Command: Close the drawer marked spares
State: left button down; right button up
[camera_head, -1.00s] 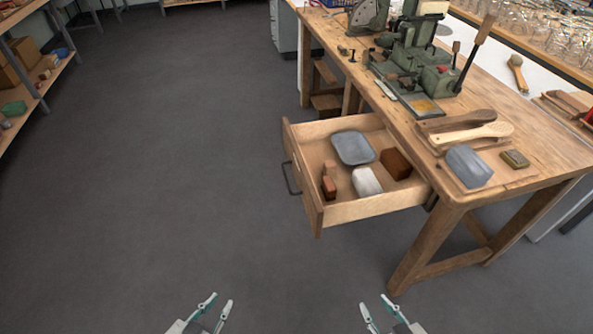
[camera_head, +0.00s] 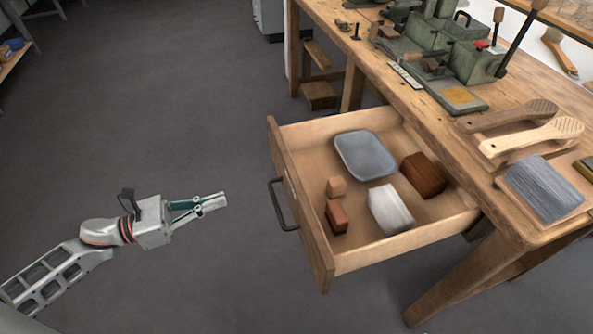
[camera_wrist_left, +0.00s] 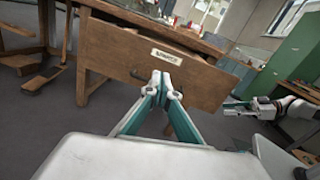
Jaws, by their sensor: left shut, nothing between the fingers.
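The drawer (camera_head: 318,240) is pulled out of the wooden bench, open toward the left in the head view. Its front has a dark bar handle (camera_head: 281,206). In the left wrist view the drawer front (camera_wrist_left: 110,50) faces me with a pale label (camera_wrist_left: 167,57), its lettering too small to read surely. My left gripper (camera_head: 223,199) is shut and empty, left of the handle with a gap between; its fingertips (camera_wrist_left: 166,80) show before the drawer front in the wrist view. What looks like my right gripper (camera_wrist_left: 232,108) shows at the right there; its jaws are unclear.
The drawer holds a grey tray (camera_head: 364,155), a pale block (camera_head: 390,209), a dark brown block (camera_head: 424,175) and small brown blocks (camera_head: 337,216). The bench (camera_head: 440,150) carries a green machine (camera_head: 440,55) and wooden brush bodies (camera_head: 530,137). The floor left of the drawer is clear.

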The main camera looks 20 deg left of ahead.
pick_arm(q)
jog(key=w+m+g, duration=0.1)
jog(key=m, duration=0.2)
send_near(289, 181)
jog(key=shift+h, duration=0.3)
jog(key=x, duration=0.6)
jog(key=shift+w+a+f, duration=0.15)
jog(key=shift+f, duration=0.1)
jog(key=shift+w+d, duration=0.25)
jog(key=shift+d, duration=0.2)
pick_arm(e)
jog(key=shift+d+f, duration=0.1)
jog(key=shift+f, duration=0.2)
jog(key=shift+r, duration=0.15)
